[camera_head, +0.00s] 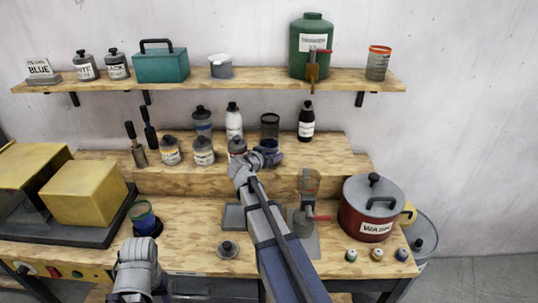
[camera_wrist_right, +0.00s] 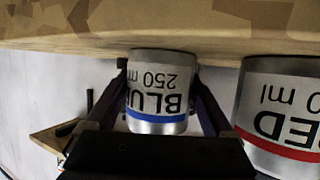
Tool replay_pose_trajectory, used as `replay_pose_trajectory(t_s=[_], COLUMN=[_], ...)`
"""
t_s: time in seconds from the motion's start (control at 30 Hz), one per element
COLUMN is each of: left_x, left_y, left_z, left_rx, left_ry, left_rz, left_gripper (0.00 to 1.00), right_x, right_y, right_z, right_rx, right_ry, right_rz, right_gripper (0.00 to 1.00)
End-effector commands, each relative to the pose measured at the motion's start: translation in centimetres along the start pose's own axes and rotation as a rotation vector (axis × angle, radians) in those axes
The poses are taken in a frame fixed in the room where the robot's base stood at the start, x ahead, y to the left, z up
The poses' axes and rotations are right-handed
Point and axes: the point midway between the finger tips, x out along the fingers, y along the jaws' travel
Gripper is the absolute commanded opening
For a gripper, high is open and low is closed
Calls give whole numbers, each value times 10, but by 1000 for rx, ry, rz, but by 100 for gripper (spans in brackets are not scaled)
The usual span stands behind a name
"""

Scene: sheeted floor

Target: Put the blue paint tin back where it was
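The blue paint tin (camera_wrist_right: 162,92), labelled BLUE 250 ml with a blue band, is between the fingers of my right gripper (camera_wrist_right: 160,95) in the wrist view, which is upside down. The fingers lie close against both its sides. Its base is at or very near the wooden step; I cannot tell whether it touches. The red tin (camera_wrist_right: 282,115) stands beside it, a small gap apart. In the head view my right gripper (camera_head: 264,157) reaches the raised step (camera_head: 330,155) and mostly hides the blue tin. My left gripper (camera_head: 135,290) is low at the left, its fingers unclear.
More tins (camera_head: 203,151), bottles (camera_head: 306,122) and a dark glass jar (camera_head: 270,126) crowd the step. A BLUE card (camera_head: 40,68) stands on the upper shelf (camera_head: 270,79). A red WASH pot (camera_head: 372,208) is at right. An open pot with blue (camera_head: 143,215) stands at left.

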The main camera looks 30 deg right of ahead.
Motion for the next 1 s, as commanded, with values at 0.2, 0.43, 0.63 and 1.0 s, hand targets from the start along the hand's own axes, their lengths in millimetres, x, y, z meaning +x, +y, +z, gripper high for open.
replay_pose_trajectory(t_s=[0.2, 0.43, 0.63, 1.0], left_x=[0, -7, -22, -46], left_y=[0, -1, -2, -4], left_z=[0, 0, 1, 3], left_rx=[0, 0, 0, 0], left_ry=[0, 0, 0, 0], left_rz=[0, 0, 0, 0], left_gripper=[50, 50, 50, 50], right_x=[0, -5, -44, -108], right_y=[0, 0, 2, 1], right_z=[0, -5, -6, -5], right_rx=[0, 0, -2, -1], right_ry=[0, 0, 0, 0], right_rz=[0, 0, -3, -2], right_gripper=[100, 100, 100, 100])
